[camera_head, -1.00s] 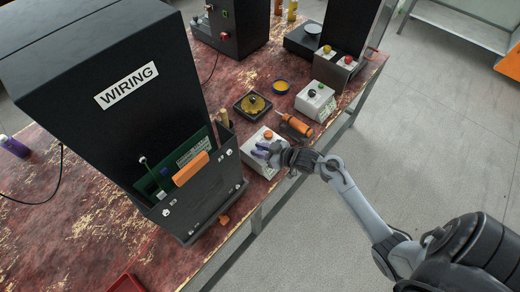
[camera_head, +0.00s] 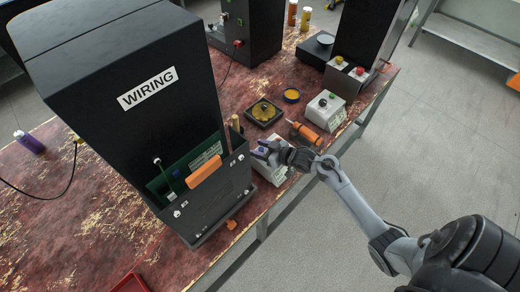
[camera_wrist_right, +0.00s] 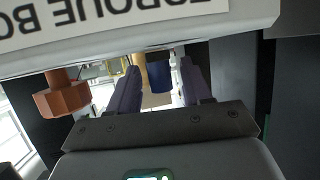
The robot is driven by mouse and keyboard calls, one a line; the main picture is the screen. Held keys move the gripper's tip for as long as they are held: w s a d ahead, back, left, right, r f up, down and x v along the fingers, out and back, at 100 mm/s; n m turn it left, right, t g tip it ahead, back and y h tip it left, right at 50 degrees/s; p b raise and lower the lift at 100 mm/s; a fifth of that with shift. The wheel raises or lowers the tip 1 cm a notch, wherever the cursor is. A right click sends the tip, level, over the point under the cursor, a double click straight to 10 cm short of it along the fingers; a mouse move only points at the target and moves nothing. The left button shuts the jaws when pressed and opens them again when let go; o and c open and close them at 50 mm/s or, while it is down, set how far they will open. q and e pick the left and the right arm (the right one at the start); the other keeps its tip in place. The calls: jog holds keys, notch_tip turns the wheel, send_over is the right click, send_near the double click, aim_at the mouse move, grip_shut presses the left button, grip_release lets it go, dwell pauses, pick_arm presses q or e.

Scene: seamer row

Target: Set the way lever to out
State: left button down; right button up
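A white box lettered "TORQUE BO…" (camera_wrist_right: 120,22) fills the top of the right wrist view, its lettering upside down. In the head view the white box (camera_head: 272,175) stands beside the black WIRING cabinet. My right gripper (camera_head: 259,153) is over this box, its purple fingers partly hiding the top. In the right wrist view the right gripper (camera_wrist_right: 159,88) has its fingers apart. A short blue cylinder (camera_wrist_right: 157,75) and a tan post (camera_wrist_right: 139,66) show between them. An orange knob (camera_wrist_right: 62,94) is to the left. I cannot tell which part is the way lever. My left gripper is not in view.
The black WIRING cabinet (camera_head: 110,70) stands close on the left. An orange-handled tool (camera_head: 304,132), a second white box (camera_head: 323,112) and a black tray with a yellow part (camera_head: 263,111) lie behind the gripper. The red bench edge is near.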

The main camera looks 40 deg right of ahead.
jog(key=shift+s, duration=0.15)
jog(key=shift+s+d+r, duration=0.15)
jog(key=shift+s+r, duration=0.1)
jog(key=shift+s, duration=0.2)
jog(key=p+v, duration=0.2)
jog(key=v, duration=0.7)
jog(key=shift+s, duration=0.3)
